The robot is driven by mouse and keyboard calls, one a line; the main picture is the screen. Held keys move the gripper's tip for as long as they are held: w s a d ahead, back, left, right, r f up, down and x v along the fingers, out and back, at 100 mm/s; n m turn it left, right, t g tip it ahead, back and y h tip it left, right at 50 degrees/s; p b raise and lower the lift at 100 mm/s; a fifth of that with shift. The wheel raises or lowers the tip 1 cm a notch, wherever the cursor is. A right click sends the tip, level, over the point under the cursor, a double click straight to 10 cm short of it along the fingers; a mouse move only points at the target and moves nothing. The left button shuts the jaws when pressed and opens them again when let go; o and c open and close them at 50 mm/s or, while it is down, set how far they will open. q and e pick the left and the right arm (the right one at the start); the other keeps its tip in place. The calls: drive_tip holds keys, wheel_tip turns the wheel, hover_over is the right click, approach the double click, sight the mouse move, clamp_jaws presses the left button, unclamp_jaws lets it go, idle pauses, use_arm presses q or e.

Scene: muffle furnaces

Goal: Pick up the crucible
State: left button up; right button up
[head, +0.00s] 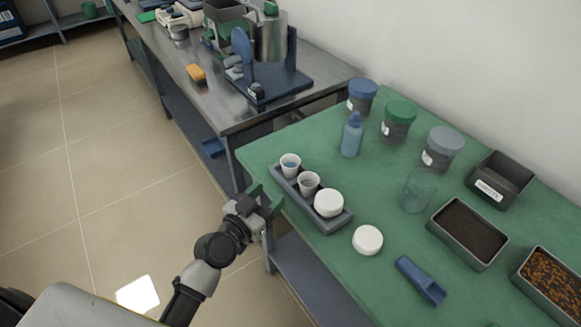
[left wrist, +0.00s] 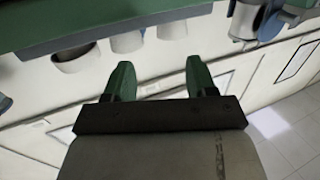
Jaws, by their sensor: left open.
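Three white crucibles stand in a row in a dark grey rack (head: 337,222) on the green bench top, near its left edge. The far crucible (head: 290,166) has something blue inside. The middle crucible (head: 309,184) is open with greyish contents. The near crucible (head: 328,204) is topped by a white lid. A separate white lid (head: 367,240) lies beside the rack. My left gripper (head: 264,200) is open and empty, just left of the rack and apart from the crucibles. In the left wrist view, nothing is between its green fingers (left wrist: 159,80); pale cups (left wrist: 76,60) show beyond them.
On the green bench stand a blue bottle (head: 351,136), lidded jars (head: 398,122), a clear beaker (head: 417,190), dark trays (head: 468,233) and a blue scoop (head: 420,280). A steel bench (head: 215,100) with equipment is behind. Floor is open at left.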

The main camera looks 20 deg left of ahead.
sight(285, 167)
use_arm(q)
drive_tip(key=shift+n+t+y, duration=0.3)
drive_tip(key=shift+y, duration=0.1)
drive_tip(key=x, duration=0.3)
drive_tip(key=a+x, duration=0.1)
drive_tip(key=x, duration=0.1)
drive_tip(key=shift+w+r+p, duration=0.25)
drive_tip(key=shift+w+p, duration=0.05)
drive_tip(key=shift+w, duration=0.05)
drive_tip(key=shift+x, duration=3.05)
drive_tip(key=shift+s, duration=0.1)
drive_tip(key=shift+c, duration=0.5)
drive_tip(key=c, duration=0.5)
drive_tip(key=shift+p, duration=0.3)
